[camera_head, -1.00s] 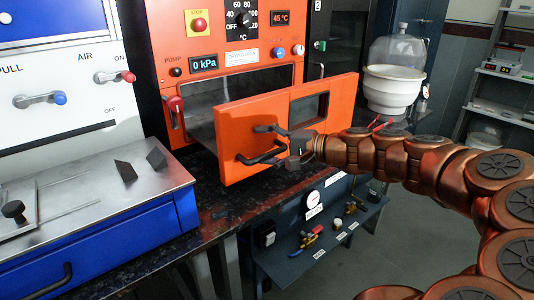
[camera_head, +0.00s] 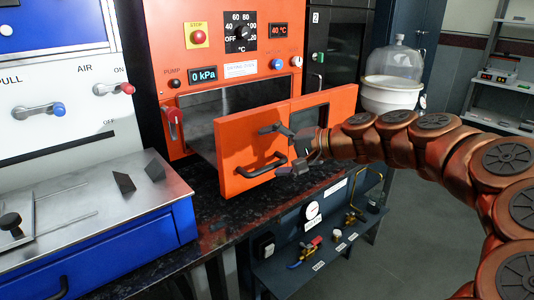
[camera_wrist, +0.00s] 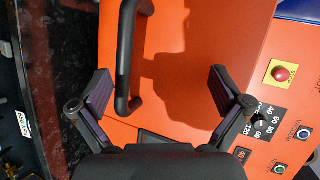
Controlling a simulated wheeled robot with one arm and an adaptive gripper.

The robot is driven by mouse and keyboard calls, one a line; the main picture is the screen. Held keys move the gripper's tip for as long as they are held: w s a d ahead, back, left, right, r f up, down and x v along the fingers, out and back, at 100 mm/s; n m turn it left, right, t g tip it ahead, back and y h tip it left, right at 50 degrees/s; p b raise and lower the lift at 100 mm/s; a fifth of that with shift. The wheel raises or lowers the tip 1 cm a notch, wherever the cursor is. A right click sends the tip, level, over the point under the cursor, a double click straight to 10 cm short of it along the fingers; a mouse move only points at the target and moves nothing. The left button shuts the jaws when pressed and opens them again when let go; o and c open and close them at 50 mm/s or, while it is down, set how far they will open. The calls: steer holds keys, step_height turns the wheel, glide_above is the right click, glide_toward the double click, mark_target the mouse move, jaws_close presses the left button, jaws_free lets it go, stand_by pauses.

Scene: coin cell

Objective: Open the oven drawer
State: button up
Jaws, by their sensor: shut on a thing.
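The orange oven front stands in the head view, with its orange door panel (camera_head: 240,152) swung partly open and a dark interior behind its left end. A black bar handle (camera_head: 262,168) is fixed to the panel. In the wrist view, the handle (camera_wrist: 128,55) runs between the fingers of my gripper (camera_wrist: 162,78), close to the left finger. The right finger is in front of the orange panel. The exact contact is hard to see.
A blue and white unit with a metal top (camera_head: 80,215) stands at the left. A dark speckled counter (camera_head: 215,225) lies below the oven. A shelf with a gauge and valves (camera_head: 315,245) is underneath. Open floor (camera_head: 430,230) is at the right.

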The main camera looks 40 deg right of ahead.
steer(key=shift+s+d+r+t, duration=0.15)
steer(key=shift+s+d+r, duration=0.15)
steer(key=shift+r, duration=0.35)
steer(key=shift+s+d+r+t, duration=0.15)
steer(key=shift+s+d+r, duration=0.1)
steer(key=shift+r, duration=0.35)
steer(key=c, duration=0.4)
steer(key=shift+a+f, duration=0.1)
steer(key=shift+f, duration=0.2)
steer(key=shift+c, duration=1)
steer(key=s+d+b, duration=0.2)
steer(key=s+b, duration=0.1)
steer(key=s, duration=0.3)
steer(key=shift+s+d, duration=0.25)
steer(key=shift+s, duration=0.05)
